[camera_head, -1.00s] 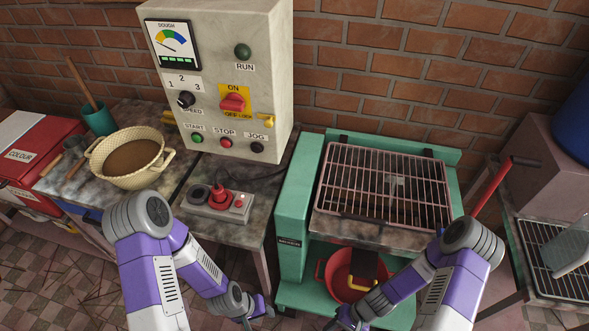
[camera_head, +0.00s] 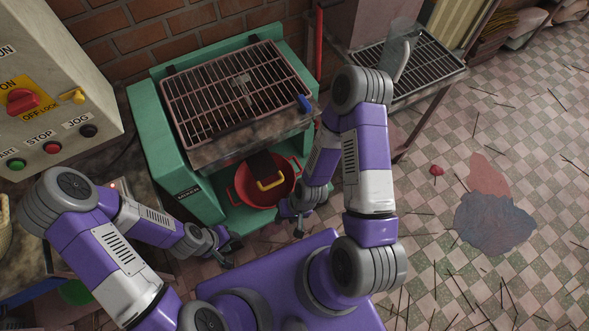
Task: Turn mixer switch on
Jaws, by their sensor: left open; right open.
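The control box (camera_head: 60,45) is at the left edge of the head view, partly cut off. Its red rotary switch (camera_head: 24,101) sits on a yellow plate marked ON and OFF LOCK, with a yellow tag (camera_head: 73,97) beside it. Below are the red STOP button (camera_head: 52,148), green START button (camera_head: 16,165) and black JOG button (camera_head: 89,131). The RUN lamp and dough gauge are out of view. My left gripper (camera_head: 224,250) is open and empty, low in front of the green machine, well apart from the switch. My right gripper (camera_head: 298,222) is open and empty near the red pot.
The green machine (camera_head: 165,165) with a wire rack (camera_head: 240,100) on top stands between the box and my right arm. A red pot (camera_head: 243,187) sits on its lower shelf. Another rack (camera_head: 425,65) stands at back right. The tiled floor at right has stains and scattered sticks.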

